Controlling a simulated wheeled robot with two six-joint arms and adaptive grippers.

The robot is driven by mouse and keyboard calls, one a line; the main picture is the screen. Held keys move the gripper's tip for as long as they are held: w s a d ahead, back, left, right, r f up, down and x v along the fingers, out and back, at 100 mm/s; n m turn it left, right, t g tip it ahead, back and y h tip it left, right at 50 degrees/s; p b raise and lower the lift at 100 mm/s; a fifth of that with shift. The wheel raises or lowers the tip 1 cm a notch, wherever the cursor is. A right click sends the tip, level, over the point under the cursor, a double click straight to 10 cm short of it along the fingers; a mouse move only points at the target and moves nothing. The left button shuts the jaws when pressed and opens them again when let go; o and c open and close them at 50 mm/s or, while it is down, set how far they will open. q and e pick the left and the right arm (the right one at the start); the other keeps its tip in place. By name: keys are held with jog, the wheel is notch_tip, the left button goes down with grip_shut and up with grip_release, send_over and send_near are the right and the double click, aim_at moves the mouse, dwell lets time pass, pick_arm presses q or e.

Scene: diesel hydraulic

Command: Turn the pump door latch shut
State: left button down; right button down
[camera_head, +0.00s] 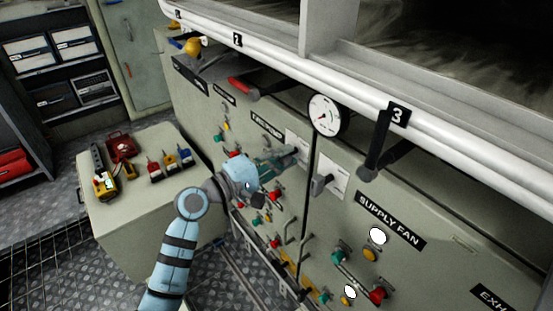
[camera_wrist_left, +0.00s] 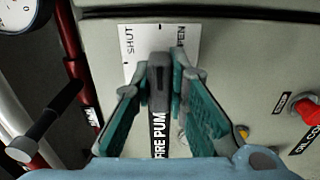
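The pump door latch is a dark grey handle (camera_wrist_left: 159,75) on a white plate (camera_wrist_left: 132,42) marked SHUT on the left and OPEN on the right. The FIRE PUMP label (camera_wrist_left: 158,135) shows just below it in the left wrist view. My left gripper (camera_wrist_left: 161,82) has its two teal-padded fingers on either side of the handle, with tips against it and no clear gap. In the head view my left gripper (camera_head: 289,156) reaches the plate (camera_head: 298,143) and hides most of the latch. Which mark the handle points to is hard to tell. My right gripper is not in view.
A second latch (camera_head: 322,183) sits close to the right on the supply fan door. A round gauge (camera_head: 325,115) and a black lever (camera_head: 375,150) stand out above. Red and green knobs line the panel below. A bench (camera_head: 125,215) with tools stands left.

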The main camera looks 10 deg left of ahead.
pick_arm(q)
jog(key=n, duration=0.9)
jog(key=shift+n, duration=0.4)
jog(key=n, duration=0.6)
jog(key=c, duration=1.9)
grip_release()
jog(key=shift+n, duration=0.9)
jog(key=shift+c, duration=0.2)
jog(key=o, duration=0.5)
jog(key=shift+c, duration=0.2)
